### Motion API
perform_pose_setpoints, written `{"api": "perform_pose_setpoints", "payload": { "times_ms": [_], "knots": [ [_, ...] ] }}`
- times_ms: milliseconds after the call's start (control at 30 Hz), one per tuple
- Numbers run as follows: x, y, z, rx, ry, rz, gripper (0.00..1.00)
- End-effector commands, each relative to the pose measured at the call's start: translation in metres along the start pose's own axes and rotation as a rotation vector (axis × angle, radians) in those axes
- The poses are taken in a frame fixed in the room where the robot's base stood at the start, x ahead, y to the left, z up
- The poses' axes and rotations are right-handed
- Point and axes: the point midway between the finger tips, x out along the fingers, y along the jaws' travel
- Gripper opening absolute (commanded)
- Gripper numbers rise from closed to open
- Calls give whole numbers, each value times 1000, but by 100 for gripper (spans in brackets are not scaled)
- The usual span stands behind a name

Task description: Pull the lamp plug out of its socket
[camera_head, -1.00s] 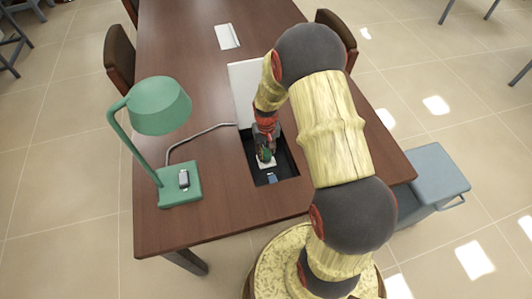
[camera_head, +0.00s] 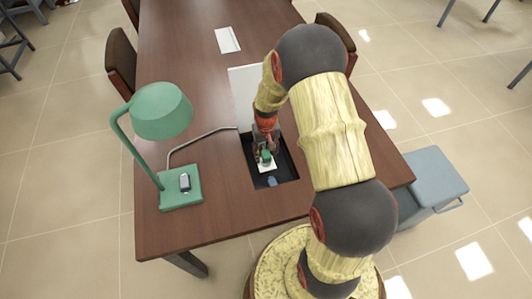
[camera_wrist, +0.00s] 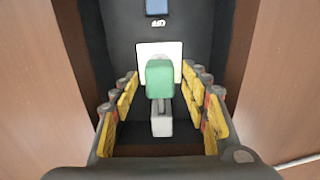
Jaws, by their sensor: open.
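The green lamp plug (camera_wrist: 160,78) sits in the white socket plate (camera_wrist: 175,50), inside a dark recess in the table top. In the wrist view it lies between the fingers of my gripper (camera_wrist: 161,105), which are open on both sides with clear gaps to it. In the head view the plug (camera_head: 266,155) and socket plate (camera_head: 268,167) show small, at the tips of my gripper (camera_head: 265,148). A grey piece (camera_wrist: 161,120) shows just below the plug in the wrist view. The green lamp (camera_head: 160,112) stands on the table to the left.
The dark recess (camera_head: 285,171) has narrow walls around my gripper, with a raised white lid (camera_head: 243,95) behind it. A blue piece (camera_wrist: 156,7) lies beyond the plate. A grey cable (camera_head: 205,132) runs from lamp to recess. The wooden table (camera_head: 220,205) is otherwise largely clear.

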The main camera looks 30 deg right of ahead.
Motion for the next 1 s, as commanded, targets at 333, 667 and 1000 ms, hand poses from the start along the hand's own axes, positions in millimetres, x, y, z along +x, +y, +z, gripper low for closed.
{"api": "perform_pose_setpoints", "payload": {
  "times_ms": [333, 667, 1000],
  "knots": [
    [-34, 0, -1, 0, 3, 0, 45],
    [-98, 0, 0, 0, 2, 0, 45],
    [-120, 0, 0, 0, 0, 0, 45]
  ]
}}
